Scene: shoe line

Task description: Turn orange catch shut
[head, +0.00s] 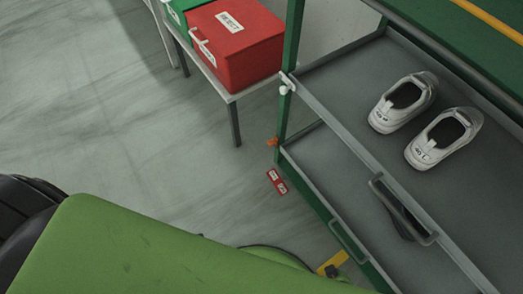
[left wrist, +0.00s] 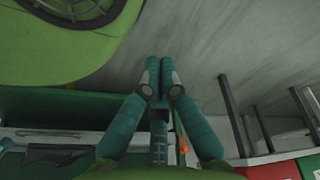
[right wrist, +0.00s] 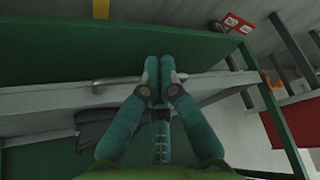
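The small orange catch (head: 272,142) sits at the lower part of the green corner post of the shoe rack, just above a red plate with white labels (head: 277,181). It also shows in the left wrist view (left wrist: 183,148), partly behind my finger, and in the right wrist view (right wrist: 273,84), right of my fingers. Its exact angle is too small to tell. My left gripper (left wrist: 160,62) has its fingertips together with nothing between them. My right gripper (right wrist: 159,62) also has its fingertips together, close to a grey handle (right wrist: 118,81); contact is unclear. Neither gripper shows in the head view.
A pair of white shoes (head: 424,120) stands in the upper grey tray. A dark item (head: 400,222) lies lower down, partly hidden. A red bin (head: 236,42) and a green bin stand on a side table (head: 235,96). The floor (head: 110,130) at left is clear.

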